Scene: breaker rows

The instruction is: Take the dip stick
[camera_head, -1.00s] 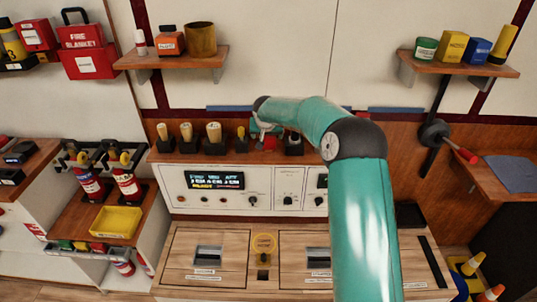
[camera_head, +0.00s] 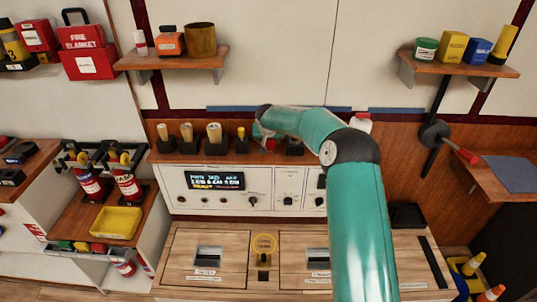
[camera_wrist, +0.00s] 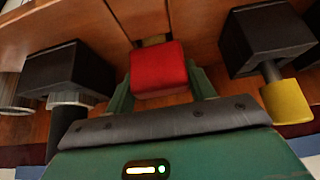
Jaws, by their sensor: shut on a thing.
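A red block (camera_wrist: 158,70) sits between the two fingers of my gripper (camera_wrist: 160,88) in the wrist view. The fingers press on its two sides. Only this red part shows, so I cannot tell whether it is the handle of the dip stick or whether a stem runs below it. In the head view my gripper (camera_head: 264,141) is at the wooden ledge behind the control panel, mostly hidden by its own wrist, with a bit of red (camera_head: 270,144) beside it.
A black holder with a yellow-ended piece (camera_wrist: 287,100) stands at one side, and another black holder (camera_wrist: 68,68) at the other. Several black holders with light-handled pieces (camera_head: 187,134) line the ledge. The control panel (camera_head: 216,181) is below. A shelf (camera_head: 175,58) hangs above left.

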